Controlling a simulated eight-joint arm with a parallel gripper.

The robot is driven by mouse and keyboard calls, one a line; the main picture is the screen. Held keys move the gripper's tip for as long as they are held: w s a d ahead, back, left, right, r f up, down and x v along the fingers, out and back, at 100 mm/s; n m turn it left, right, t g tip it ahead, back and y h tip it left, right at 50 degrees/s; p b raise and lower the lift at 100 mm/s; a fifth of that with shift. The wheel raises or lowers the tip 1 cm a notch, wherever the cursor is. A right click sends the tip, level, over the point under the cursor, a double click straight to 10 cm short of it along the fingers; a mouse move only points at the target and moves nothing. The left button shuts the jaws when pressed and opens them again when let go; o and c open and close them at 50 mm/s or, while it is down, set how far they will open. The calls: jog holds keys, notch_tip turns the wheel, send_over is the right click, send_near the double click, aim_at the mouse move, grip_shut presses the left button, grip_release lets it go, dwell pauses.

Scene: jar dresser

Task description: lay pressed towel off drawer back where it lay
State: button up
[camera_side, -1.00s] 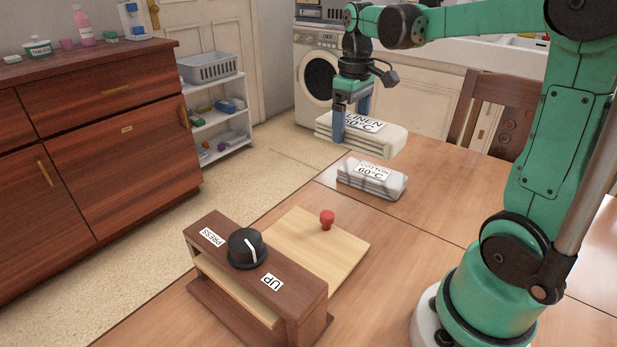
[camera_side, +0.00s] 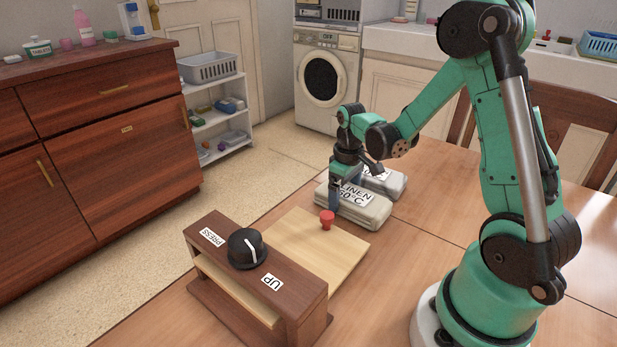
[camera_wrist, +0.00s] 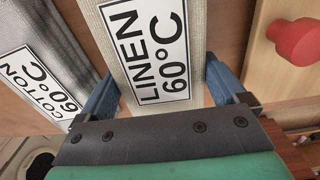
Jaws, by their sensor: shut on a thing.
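My gripper (camera_side: 346,194) is shut on the folded linen towel (camera_side: 358,208), a cream stack with a "LINEN 60°C" label. In the wrist view the linen towel (camera_wrist: 165,50) lies between my two blue fingers. It is low, at or just above the table, close to the far edge of the pale wooden drawer board (camera_side: 315,248); I cannot tell if it touches the table. The drawer's red knob (camera_side: 327,220) shows beside it, and in the wrist view the knob (camera_wrist: 297,42) is at right. The press (camera_side: 290,305) has a dark dial (camera_side: 247,249).
The grey cotton towel (camera_side: 391,186) lies just behind the linen towel, partly hidden by it and my gripper; its label shows in the wrist view (camera_wrist: 38,85). The table (camera_side: 395,270) is clear to the right of the drawer. A brown dresser (camera_side: 120,150) stands at left.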

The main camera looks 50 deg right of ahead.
aim_at(345, 191)
jog(key=shift+f, duration=0.15)
jog(key=o, duration=1.1)
jog(key=shift+c, duration=0.2)
notch_tip(345, 191, up, 12)
jog(key=s+a+r+t, duration=0.1)
jog(key=a+t, duration=0.6)
jog(key=a, duration=0.7)
jog(key=shift+s+a, duration=0.15)
jog(key=shift+s, duration=0.75)
